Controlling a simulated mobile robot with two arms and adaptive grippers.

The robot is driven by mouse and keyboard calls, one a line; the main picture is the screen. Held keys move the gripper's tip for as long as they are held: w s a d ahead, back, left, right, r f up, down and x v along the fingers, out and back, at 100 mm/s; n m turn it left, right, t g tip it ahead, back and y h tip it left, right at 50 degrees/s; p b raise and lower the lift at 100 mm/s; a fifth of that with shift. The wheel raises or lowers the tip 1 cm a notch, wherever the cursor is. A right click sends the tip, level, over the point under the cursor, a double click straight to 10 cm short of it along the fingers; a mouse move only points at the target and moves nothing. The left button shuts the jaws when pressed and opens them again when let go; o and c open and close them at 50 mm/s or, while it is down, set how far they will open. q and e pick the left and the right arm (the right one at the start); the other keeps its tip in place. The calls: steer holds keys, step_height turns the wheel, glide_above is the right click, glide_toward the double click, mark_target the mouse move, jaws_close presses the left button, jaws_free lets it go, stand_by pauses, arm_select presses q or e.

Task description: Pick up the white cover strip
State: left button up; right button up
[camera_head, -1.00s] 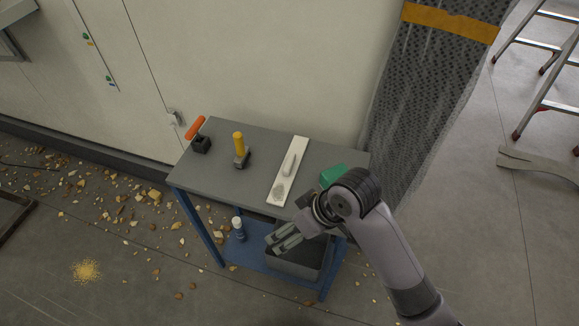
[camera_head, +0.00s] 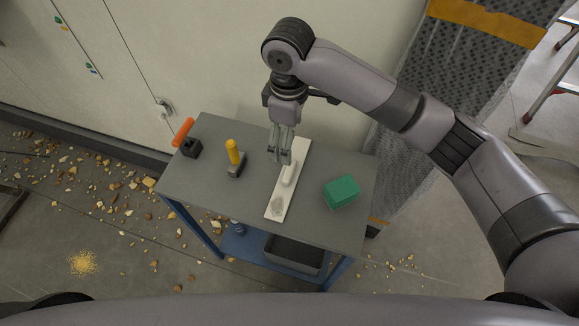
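The white cover strip (camera_head: 278,197) is a long, flat white piece lying on the grey top of a small workbench. A narrow raised white part stands along its middle, and a grey patch marks its near end. My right gripper (camera_head: 280,157) points down over the strip's far half, beside the raised part. Its two fingers look apart with nothing visible between them. Whether the fingertips touch the strip I cannot tell. The gripper hides a little of the strip's far left edge. My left gripper is not in view.
On the workbench (camera_head: 225,195), an orange-handled tool (camera_head: 183,131) and a yellow-handled tool (camera_head: 234,152) stand left of the strip. A green box (camera_head: 341,191) stands to its right. A grey bin (camera_head: 293,254) sits on the lower shelf. The wall is close behind.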

mark_target(289, 170)
step_height(289, 170, down, 6)
steer(key=shift+r+p, duration=0.1)
steer(key=shift+p, duration=0.3)
step_height(289, 170, down, 3)
steer(key=shift+w+f, duration=0.1)
steer(key=shift+f, duration=0.25)
steer(key=shift+f+p, duration=0.3)
steer(key=shift+p, duration=0.1)
step_height(289, 170, down, 4)
steer(key=shift+r+p, duration=0.15)
steer(key=shift+p, duration=0.3)
steer(key=shift+f, duration=0.4)
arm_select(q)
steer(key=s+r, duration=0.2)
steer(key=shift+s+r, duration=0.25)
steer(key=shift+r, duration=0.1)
arm_select(e)
steer(key=shift+c, duration=0.2)
